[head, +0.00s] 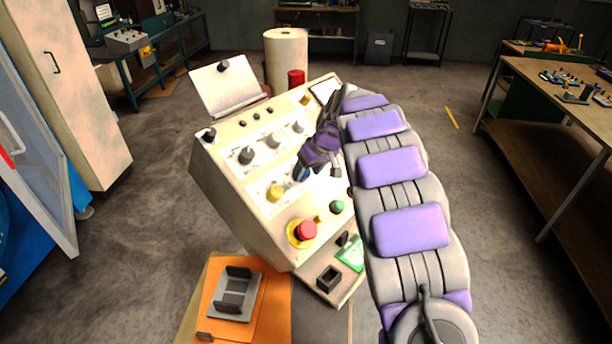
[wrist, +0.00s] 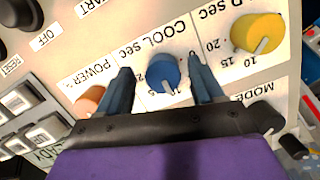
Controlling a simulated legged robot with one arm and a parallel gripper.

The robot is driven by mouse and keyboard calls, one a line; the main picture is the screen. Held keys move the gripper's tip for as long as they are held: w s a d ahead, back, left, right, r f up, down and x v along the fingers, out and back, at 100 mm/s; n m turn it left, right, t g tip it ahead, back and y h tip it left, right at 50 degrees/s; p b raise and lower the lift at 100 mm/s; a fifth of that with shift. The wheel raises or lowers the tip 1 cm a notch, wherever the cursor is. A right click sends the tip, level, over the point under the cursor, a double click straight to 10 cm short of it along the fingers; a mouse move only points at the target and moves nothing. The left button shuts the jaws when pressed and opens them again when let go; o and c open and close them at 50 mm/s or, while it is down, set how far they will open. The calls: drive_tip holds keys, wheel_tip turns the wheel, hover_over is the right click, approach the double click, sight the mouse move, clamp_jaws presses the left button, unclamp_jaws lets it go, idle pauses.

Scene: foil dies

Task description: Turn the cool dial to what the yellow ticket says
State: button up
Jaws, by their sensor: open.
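The cool dial is a blue knob (wrist: 163,74) under the label "COOL sec", upside down in the wrist view. Its white pointer line faces the bottom, slightly right. My gripper (wrist: 161,65) is open, with one finger on each side of the blue knob; I cannot tell whether they touch it. The fingers and palm hide most of the dial's scale. In the head view my gripper (head: 302,172) is over the panel at the blue knob, which it partly covers. I cannot make out a yellow ticket with readable writing in either view.
A yellow dial (wrist: 258,34) sits right of the blue one, and an orange power knob (wrist: 90,98) left, in the wrist view. The sloped console (head: 235,205) also bears a red stop button (head: 306,230) and a green button (head: 337,207). An orange mat (head: 268,310) lies in front.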

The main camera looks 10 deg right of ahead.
drive_tip(key=shift+x, duration=0.95)
drive_tip(key=shift+a+r, duration=0.1)
drive_tip(key=shift+a, duration=0.05)
drive_tip(key=c, duration=1)
